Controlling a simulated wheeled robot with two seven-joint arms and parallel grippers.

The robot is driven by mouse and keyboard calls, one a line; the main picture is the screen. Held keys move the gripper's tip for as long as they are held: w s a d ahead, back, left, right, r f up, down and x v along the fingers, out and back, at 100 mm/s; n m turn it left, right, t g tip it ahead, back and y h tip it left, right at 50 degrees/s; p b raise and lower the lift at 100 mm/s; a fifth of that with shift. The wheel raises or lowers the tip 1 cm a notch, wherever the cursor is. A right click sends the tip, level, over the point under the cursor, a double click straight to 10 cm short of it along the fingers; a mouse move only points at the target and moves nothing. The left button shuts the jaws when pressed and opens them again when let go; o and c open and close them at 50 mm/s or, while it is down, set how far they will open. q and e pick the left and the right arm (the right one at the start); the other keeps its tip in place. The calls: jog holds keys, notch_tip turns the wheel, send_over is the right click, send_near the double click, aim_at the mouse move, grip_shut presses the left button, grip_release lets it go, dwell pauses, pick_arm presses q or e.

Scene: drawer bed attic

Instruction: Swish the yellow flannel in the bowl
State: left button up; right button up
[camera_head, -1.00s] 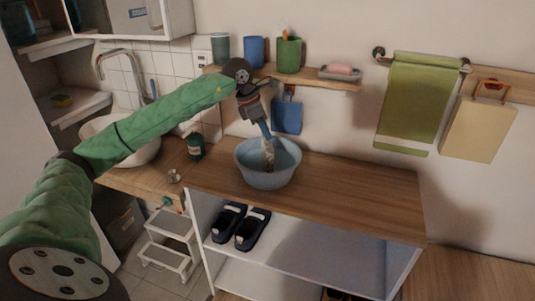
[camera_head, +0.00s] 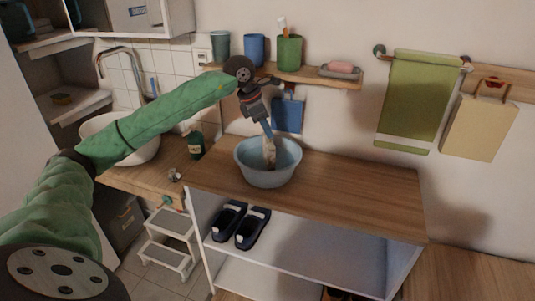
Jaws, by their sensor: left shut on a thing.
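A light blue bowl (camera_head: 268,177) stands on the wooden top of a low shelf unit. My left gripper (camera_head: 268,130) points down over the bowl and is shut on a hanging cloth (camera_head: 269,154), whose lower end is inside the bowl. The cloth looks pale and brownish in this light, so its yellow colour is hard to make out. The bowl's front wall hides its lowest part. My right gripper is not in view.
The wooden top (camera_head: 350,197) is clear to the right of the bowl. A wall shelf with cups (camera_head: 290,54) and a soap dish (camera_head: 340,70) is above. A dark green bottle (camera_head: 195,145) and a basin (camera_head: 100,128) are at left. A green towel (camera_head: 418,100) hangs at right.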

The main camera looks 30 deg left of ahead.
pick_arm(q)
jog(key=shift+s+a+b, duration=0.25)
jog(key=shift+a+b, duration=0.15)
jog(key=shift+a, duration=0.75)
jog(key=shift+w+d, duration=0.2)
jog(key=shift+d, duration=0.7)
jog(key=shift+d, duration=0.1)
jog(key=shift+w+d+p, duration=0.25)
jog(key=shift+d+p, duration=0.1)
jog(key=shift+d, duration=0.55)
jog(key=shift+s+a+f+b, duration=0.15)
jog(key=shift+a+b, duration=0.15)
jog(key=shift+a, duration=0.25)
jog(key=shift+s+a+b, duration=0.1)
jog(key=shift+a+b, duration=0.2)
jog(key=shift+a, duration=0.2)
jog(key=shift+s+a+b, duration=0.2)
jog(key=shift+a+b, duration=0.1)
jog(key=shift+a, duration=0.6)
jog(key=shift+w+d, duration=0.2)
jog(key=shift+d, duration=0.8)
jog(key=shift+d, duration=0.1)
